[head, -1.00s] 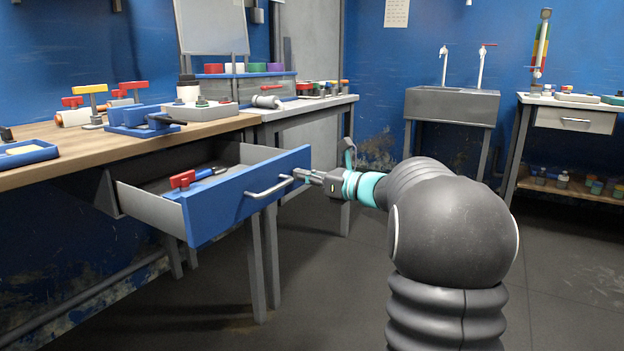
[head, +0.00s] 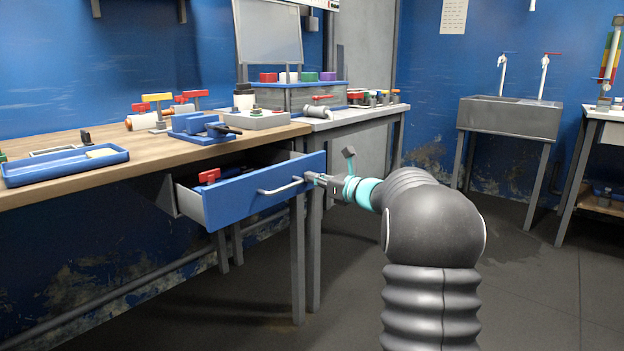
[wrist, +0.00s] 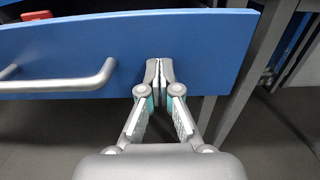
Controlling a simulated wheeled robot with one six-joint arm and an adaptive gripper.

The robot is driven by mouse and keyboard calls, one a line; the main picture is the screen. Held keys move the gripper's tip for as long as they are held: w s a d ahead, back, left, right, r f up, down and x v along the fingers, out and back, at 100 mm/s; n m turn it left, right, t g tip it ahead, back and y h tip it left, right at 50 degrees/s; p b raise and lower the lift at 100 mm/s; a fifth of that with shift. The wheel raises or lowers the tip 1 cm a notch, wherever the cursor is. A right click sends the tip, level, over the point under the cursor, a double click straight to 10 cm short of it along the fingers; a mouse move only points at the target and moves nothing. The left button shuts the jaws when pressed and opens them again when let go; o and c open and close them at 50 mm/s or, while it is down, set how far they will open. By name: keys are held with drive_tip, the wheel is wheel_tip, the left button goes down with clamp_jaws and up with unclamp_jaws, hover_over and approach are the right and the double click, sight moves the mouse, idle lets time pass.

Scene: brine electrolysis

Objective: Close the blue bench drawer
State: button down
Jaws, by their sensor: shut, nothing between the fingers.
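The blue bench drawer (head: 265,192) is partly open under the wooden workbench, its grey side wall and inside showing. A grey bar handle (head: 282,188) runs along its front; it also shows at the left in the wrist view (wrist: 62,86). My gripper (head: 311,177) is shut and empty. In the wrist view its closed fingertips (wrist: 160,68) are against or very close to the blue front, to the right of the handle. A red-handled item (head: 209,176) lies inside the drawer.
The wooden workbench (head: 130,160) carries a blue tray (head: 65,168), a blue vise-like tool and valves with coloured handles. Bench legs (head: 298,260) stand below the drawer's right end. A grey sink (head: 510,117) stands at the back right. The floor (head: 540,280) on the right is clear.

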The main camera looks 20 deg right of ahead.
drive_tip(key=p+x, duration=0.3)
drive_tip(key=x, duration=0.9)
drive_tip(key=shift+w+r, duration=0.1)
drive_tip(key=shift+w, duration=0.25)
drive_tip(key=shift+w+a+r, duration=0.1)
drive_tip(key=shift+w, duration=0.1)
drive_tip(key=shift+a+r, duration=0.1)
drive_tip(key=shift+a, duration=0.05)
drive_tip(key=shift+s+d, duration=0.2)
drive_tip(key=b+v, duration=0.1)
drive_tip(key=v, duration=1.3)
drive_tip(key=shift+f, duration=0.3)
